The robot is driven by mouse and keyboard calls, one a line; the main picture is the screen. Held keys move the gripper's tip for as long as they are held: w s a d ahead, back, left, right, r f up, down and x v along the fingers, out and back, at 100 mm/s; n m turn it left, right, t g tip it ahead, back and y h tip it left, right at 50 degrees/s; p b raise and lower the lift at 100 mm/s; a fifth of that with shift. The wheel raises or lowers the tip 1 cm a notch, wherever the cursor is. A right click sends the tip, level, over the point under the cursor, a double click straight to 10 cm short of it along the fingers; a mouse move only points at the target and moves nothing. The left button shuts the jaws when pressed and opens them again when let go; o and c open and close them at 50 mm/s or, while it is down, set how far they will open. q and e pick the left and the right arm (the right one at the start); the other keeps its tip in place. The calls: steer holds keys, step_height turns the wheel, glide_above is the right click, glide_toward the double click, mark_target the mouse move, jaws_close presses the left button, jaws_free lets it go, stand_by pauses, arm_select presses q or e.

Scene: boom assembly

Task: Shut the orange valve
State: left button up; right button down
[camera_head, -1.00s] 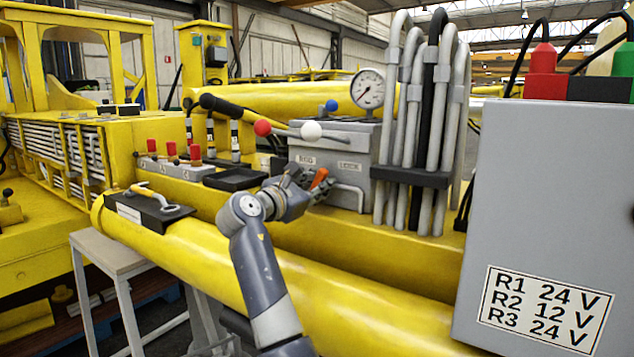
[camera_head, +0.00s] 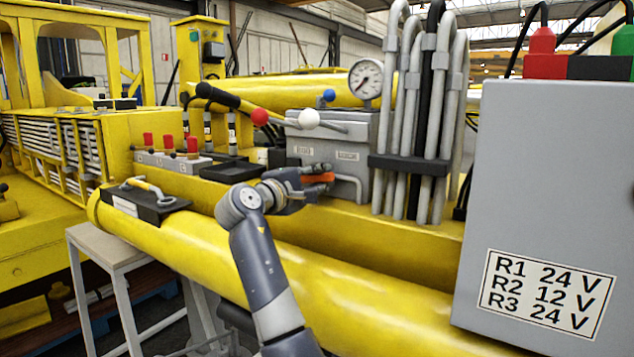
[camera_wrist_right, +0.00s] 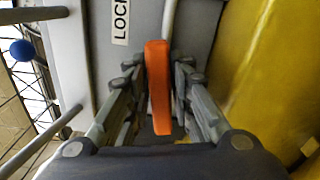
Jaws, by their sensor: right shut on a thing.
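The orange valve handle (camera_head: 318,178) sits low on the front of the grey valve box (camera_head: 345,150), and it now lies nearly level. My right gripper (camera_head: 318,178) reaches it from the left, with its fingers around the handle. In the right wrist view the orange handle (camera_wrist_right: 158,88) stands between the two fingers of my right gripper (camera_wrist_right: 158,95), which close on it from both sides. The valve's body behind the handle is mostly hidden by the fingers. My left gripper does not show.
Levers with a red knob (camera_head: 260,116) and a white knob (camera_head: 308,119) stick out above the box. Grey hoses (camera_head: 432,120) stand to its right. A pressure gauge (camera_head: 366,79) is above. A yellow boom (camera_head: 300,275) runs below my arm. A grey cabinet (camera_head: 550,200) fills the right.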

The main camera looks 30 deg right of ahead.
steer(key=shift+f+m+b, duration=0.25)
steer(key=shift+m+b, duration=0.1)
steer(key=shift+m, duration=0.75)
steer(key=c, duration=1.5)
jaws_free()
steer(key=shift+r, duration=0.1)
steer(key=shift+s+a, duration=0.1)
steer(key=v, duration=1.2)
